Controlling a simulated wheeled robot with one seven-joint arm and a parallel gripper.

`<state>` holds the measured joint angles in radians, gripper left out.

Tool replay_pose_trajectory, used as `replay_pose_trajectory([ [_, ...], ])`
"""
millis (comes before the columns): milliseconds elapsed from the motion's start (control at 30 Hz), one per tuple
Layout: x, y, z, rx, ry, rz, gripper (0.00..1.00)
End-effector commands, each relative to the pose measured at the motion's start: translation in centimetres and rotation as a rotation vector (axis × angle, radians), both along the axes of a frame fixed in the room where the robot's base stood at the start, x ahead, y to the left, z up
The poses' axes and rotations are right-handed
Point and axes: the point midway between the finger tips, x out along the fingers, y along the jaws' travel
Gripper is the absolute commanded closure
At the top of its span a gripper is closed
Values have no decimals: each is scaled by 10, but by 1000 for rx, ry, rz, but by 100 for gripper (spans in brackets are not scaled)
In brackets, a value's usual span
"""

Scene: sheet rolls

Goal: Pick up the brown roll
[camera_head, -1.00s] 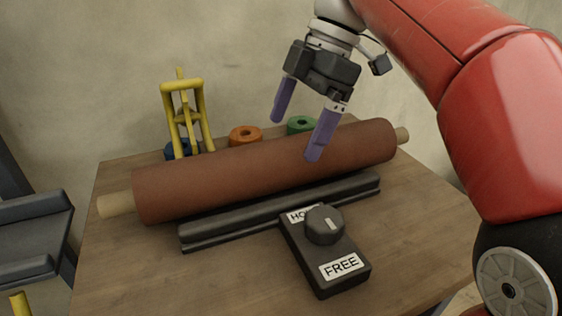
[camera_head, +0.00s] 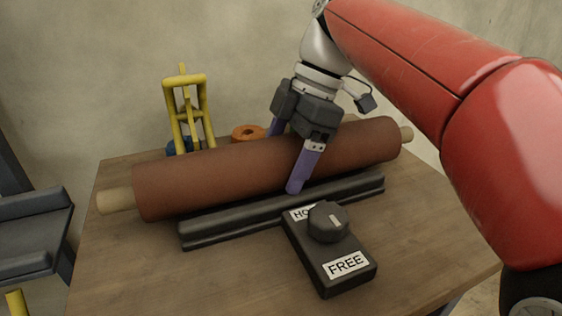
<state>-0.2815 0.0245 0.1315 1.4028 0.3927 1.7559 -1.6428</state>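The brown roll (camera_head: 220,176) lies slantwise across the table with a pale core sticking out at each end. It rests along a dark rail (camera_head: 240,220). My gripper (camera_head: 287,163) is lowered over the roll, right of its middle. One purple finger is in front of the roll, its tip near the roll's lower edge. The other finger goes down behind the roll, and its tip is hidden. The fingers look spread around the roll; whether they touch it is not clear.
A dark box with a knob (camera_head: 328,222) and a "FREE" label stands in front of the rail. Behind the roll are a yellow frame (camera_head: 186,110), an orange ring-shaped roll (camera_head: 248,133) and a blue item (camera_head: 178,146). The wooden table (camera_head: 150,275) is clear at front left.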

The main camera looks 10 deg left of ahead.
Motion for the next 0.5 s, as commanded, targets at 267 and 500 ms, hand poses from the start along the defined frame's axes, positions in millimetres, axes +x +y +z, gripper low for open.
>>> replay_pose_trajectory([
  [267, 0, 0, 0, 0, 0, 0, 69],
  [500, 0, 0, 3, 4, -4, 0, 90],
])
